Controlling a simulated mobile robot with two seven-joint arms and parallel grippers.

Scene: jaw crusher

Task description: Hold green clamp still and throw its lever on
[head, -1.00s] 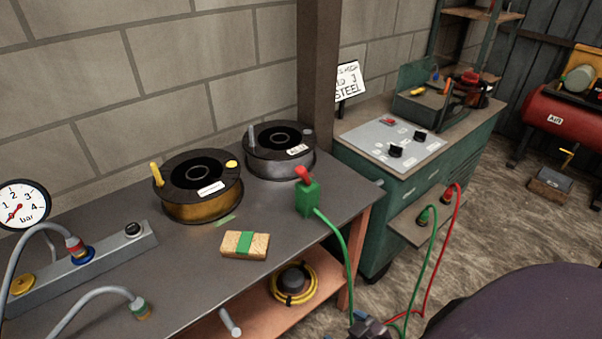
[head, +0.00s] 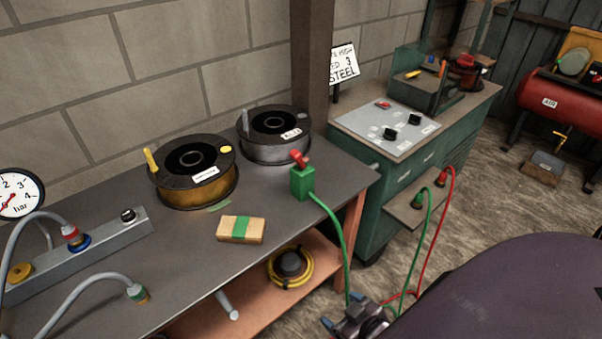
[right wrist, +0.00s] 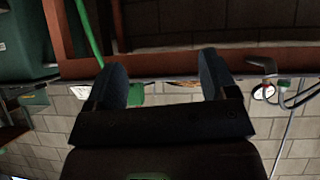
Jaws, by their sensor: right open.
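The green clamp (head: 302,182) stands on the dark workbench near its right end. Its red lever (head: 299,158) sticks up from the top, tilted to the left. A green cable (head: 335,230) runs from the clamp over the bench edge. My right gripper (head: 345,314) is open and empty, low in front of the bench and well short of the clamp. In the right wrist view, which looks upside down, the two blue fingers (right wrist: 163,80) are wide apart. A green piece, apparently the clamp (right wrist: 136,94), shows beyond the left finger. My left gripper is not in view.
A green cabinet (head: 400,190) with a knob panel stands to the right.

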